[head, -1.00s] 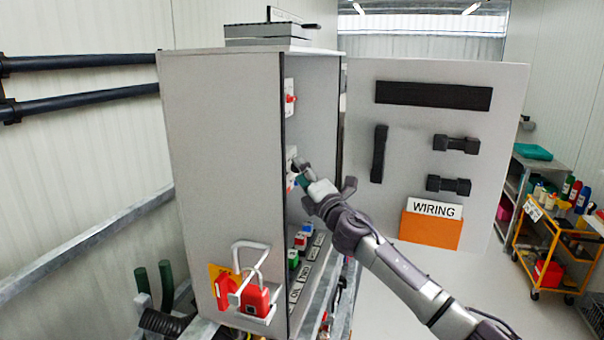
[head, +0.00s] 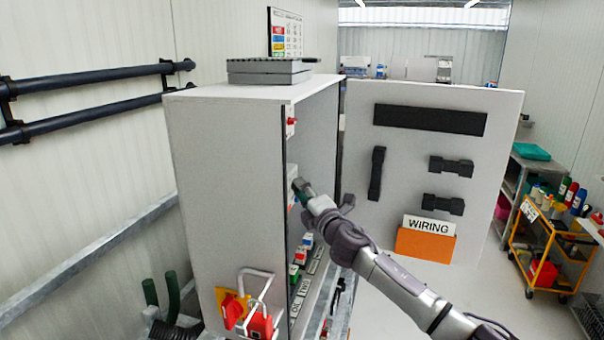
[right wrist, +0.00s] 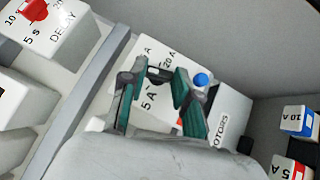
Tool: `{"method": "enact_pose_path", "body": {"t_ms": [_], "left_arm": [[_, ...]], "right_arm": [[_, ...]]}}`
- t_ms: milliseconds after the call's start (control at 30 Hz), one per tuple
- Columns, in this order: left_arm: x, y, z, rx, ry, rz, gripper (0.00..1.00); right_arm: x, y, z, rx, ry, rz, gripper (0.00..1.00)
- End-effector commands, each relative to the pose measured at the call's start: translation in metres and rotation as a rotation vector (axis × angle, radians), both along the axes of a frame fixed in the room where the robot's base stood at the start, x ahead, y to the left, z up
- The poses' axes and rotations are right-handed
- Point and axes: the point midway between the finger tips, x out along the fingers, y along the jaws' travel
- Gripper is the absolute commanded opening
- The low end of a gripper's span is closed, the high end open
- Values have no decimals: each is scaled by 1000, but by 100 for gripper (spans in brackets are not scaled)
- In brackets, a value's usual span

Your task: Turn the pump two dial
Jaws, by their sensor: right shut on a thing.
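A white unit with a dial (right wrist: 160,73) shows in the right wrist view. Its face carries "5 A" and "20 A" marks and a blue button (right wrist: 201,80). My right gripper (right wrist: 158,76) has its green and dark fingers closed on the dark dial, which they partly hide. In the head view, my right gripper (head: 300,188) reaches into the open grey cabinet (head: 225,190) from the right and mostly covers the unit. I cannot read a pump number on it. My left gripper is not in view.
A red dial marked "DELAY" (right wrist: 35,12) sits on another unit at the upper left. Units marked "10 A" (right wrist: 298,122) and "5 A" (right wrist: 290,170) are at the right. The open cabinet door (head: 490,130) stands behind my right arm. A yellow cart (head: 540,235) is farther right.

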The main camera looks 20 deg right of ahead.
Motion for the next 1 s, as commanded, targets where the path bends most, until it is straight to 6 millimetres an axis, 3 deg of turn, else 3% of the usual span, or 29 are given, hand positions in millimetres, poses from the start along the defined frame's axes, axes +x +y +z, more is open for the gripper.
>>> {"method": "enact_pose_path", "body": {"t_ms": [33,100,400,1000], "left_arm": [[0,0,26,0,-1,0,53],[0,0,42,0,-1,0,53],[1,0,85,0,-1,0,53],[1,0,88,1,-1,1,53]], "right_arm": [[0,0,12,16,29,-1,0],[0,0,13,41,67,-1,0],[0,-1,12,158,241,-1,0],[1,-1,9,359,534,-2,0]]}}
